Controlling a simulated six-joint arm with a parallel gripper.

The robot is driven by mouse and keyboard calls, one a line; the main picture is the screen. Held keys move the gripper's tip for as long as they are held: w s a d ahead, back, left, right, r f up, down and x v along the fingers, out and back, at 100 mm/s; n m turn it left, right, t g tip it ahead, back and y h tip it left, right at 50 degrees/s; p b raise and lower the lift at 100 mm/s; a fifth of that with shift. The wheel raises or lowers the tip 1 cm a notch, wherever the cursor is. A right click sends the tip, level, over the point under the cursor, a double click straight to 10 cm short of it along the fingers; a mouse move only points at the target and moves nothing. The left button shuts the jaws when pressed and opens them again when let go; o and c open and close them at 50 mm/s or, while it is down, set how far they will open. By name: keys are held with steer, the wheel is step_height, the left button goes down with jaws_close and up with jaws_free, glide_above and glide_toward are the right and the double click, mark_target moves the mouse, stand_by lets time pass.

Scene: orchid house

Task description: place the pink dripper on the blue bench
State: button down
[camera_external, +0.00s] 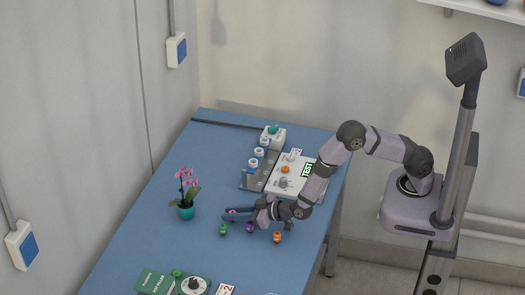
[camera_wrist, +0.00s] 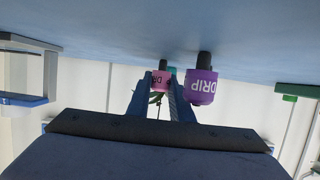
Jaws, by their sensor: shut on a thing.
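The pink dripper (camera_wrist: 161,78) sits between the two blue fingers of my gripper (camera_wrist: 161,100) in the wrist view, with its dark tip toward the bench surface. My gripper (camera_external: 238,215) is shut on it, low over the blue bench (camera_external: 150,235). In the external view the pink dripper (camera_external: 232,212) is small and partly covered by the fingers. I cannot tell whether it touches the bench. A purple dripper (camera_wrist: 201,86) with a black tip stands close beside the fingers; it also shows in the external view (camera_external: 250,227).
A green dripper (camera_external: 223,229) and an orange dripper (camera_external: 277,237) stand near my gripper. A pink orchid in a teal pot (camera_external: 186,211) is to the left. A white TEST device (camera_external: 290,178) and a bottle rack (camera_external: 250,180) are behind. A green box (camera_external: 155,282) lies in front.

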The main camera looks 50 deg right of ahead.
steer(key=shift+f, duration=0.2)
steer(key=c, duration=1.6)
jaws_free()
steer(key=shift+s+r, duration=0.1)
steer(key=shift+r, duration=0.15)
steer(key=b+v, duration=0.2)
steer(key=v, duration=0.9)
steer(key=shift+s+r, duration=0.15)
steer(key=shift+s, duration=0.25)
